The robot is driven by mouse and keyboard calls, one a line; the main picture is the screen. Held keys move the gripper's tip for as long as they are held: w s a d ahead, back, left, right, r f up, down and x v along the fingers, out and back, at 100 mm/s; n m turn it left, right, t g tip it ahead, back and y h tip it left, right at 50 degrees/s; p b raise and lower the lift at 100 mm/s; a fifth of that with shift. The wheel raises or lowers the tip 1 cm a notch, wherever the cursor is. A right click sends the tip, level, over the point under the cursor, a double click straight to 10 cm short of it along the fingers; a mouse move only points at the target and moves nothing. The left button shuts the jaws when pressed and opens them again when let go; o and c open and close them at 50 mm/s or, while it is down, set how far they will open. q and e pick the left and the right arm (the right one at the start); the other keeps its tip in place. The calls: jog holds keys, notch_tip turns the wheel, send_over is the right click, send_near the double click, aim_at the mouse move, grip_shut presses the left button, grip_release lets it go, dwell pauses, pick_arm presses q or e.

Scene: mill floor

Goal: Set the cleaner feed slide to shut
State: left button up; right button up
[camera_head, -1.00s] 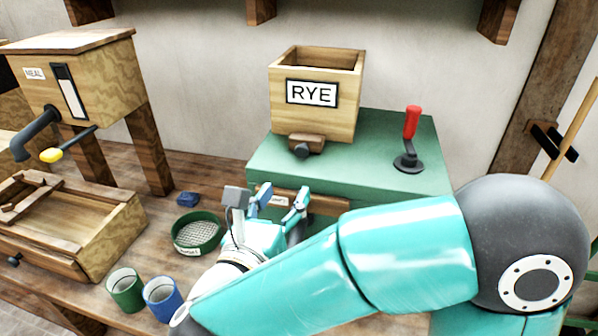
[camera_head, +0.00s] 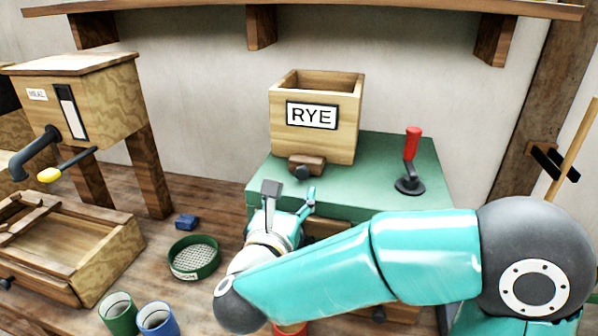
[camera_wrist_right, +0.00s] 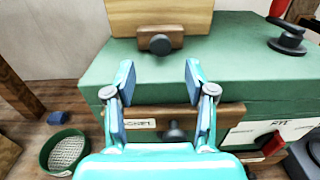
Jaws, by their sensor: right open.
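The cleaner is a green box (camera_head: 400,160) with an open wooden hopper (camera_head: 280,108) labelled RYE on top. A brown wooden slide with a dark round knob (camera_head: 303,171) sticks out at the hopper's foot. It also shows in the right wrist view, where the knob (camera_wrist_right: 160,44) lies ahead, beyond the fingertips and between their lines. My right gripper (camera_head: 291,194) is open and empty in front of the box, just short of and below the slide knob. My left gripper is not in view.
A red-handled crank (camera_head: 411,160) stands on the box's right. Below my right gripper is a wooden magnet drawer with a knob (camera_wrist_right: 175,133). A green sieve (camera_head: 194,258), a blue block (camera_head: 186,222), cups (camera_head: 118,314) and a meal bin (camera_head: 105,100) stand left.

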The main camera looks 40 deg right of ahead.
aim_at(301, 176)
jog(key=p+x, duration=0.1)
jog(key=x, duration=0.4)
jog(key=shift+w+d, duration=0.25)
grip_shut()
